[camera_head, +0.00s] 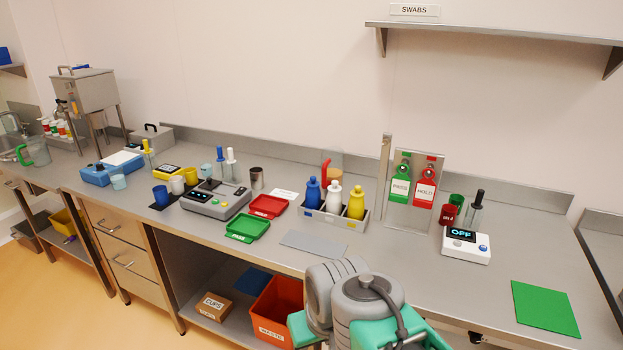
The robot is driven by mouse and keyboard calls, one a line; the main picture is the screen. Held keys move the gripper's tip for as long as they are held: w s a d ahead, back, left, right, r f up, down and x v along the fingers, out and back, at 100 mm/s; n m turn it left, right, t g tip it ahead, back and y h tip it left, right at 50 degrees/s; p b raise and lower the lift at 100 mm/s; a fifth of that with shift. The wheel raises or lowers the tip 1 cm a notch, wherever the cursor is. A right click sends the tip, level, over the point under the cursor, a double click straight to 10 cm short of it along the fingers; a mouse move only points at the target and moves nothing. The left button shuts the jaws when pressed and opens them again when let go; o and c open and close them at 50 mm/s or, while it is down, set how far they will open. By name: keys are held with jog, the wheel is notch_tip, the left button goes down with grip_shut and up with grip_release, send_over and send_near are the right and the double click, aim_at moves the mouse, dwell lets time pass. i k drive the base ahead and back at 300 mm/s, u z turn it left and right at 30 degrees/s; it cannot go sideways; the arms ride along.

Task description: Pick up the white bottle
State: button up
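The white bottle (333,199) stands upright in a grey rack (333,220) on the steel bench. It is between a blue bottle (313,193) on its left and a yellow bottle (356,202) on its right. Its lower part is hidden by the rack's front wall. Grey and teal links of my arm show at the bottom middle, in front of the bench. My gripper cannot be made out in this view.
A grey mat (313,243) lies before the rack. Red (268,206) and green (247,228) trays are left. A clear panel with PASS and HOLD tags (413,185) stands right, then a device reading OFF (466,245). A shelf (490,33) hangs above.

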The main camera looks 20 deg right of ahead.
aim_at(334, 201)
jog(key=i, duration=1.05)
jog(key=u, duration=1.3)
